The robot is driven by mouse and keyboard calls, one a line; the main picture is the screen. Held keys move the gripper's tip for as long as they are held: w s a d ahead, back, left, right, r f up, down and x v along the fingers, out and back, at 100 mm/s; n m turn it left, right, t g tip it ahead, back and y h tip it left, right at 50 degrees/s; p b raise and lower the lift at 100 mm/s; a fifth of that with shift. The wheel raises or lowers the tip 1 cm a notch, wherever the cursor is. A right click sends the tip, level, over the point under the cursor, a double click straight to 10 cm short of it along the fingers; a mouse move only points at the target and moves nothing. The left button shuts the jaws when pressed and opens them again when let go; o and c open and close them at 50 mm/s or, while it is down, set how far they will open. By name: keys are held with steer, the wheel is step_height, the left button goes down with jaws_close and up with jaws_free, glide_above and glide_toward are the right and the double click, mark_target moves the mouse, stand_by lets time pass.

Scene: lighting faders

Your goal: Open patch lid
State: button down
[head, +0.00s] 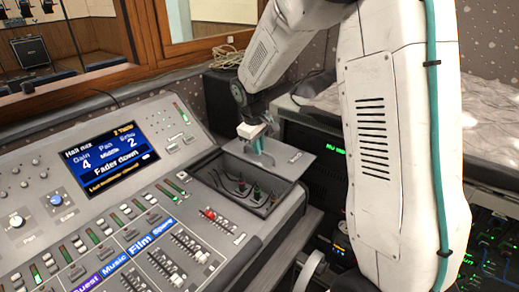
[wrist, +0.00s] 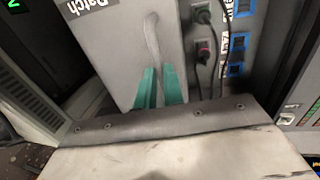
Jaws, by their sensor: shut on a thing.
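The patch lid (head: 300,160) is a grey panel at the right end of the console. It stands raised off the patch bay (head: 222,180), whose inside shows cables and coloured plugs. In the wrist view the lid (wrist: 120,50) carries an upside-down "Patch" label. A curved grey handle (wrist: 152,38) runs down the lid to between my teal fingers. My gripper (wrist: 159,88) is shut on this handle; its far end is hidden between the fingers. In the head view my gripper (head: 262,150) is at the lid, above the open bay.
The console (head: 110,200) has faders, knobs and a screen (head: 107,157) reading "Fader down". Plugs and blue-labelled sockets (wrist: 238,70) lie right of the lid in the wrist view. A dark rack (head: 310,145) stands close behind the bay. A wooden window frame (head: 185,48) is at the back.

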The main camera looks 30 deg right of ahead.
steer(key=shift+d, duration=0.15)
steer(key=c, duration=1.5)
jaws_free()
steer(key=shift+w+r, duration=0.1)
step_height(320, 180, up, 8)
steer(key=a, duration=0.1)
steer(key=shift+s+a+f, duration=0.2)
steer(key=shift+s+f, duration=0.05)
steer(key=shift+s, duration=0.05)
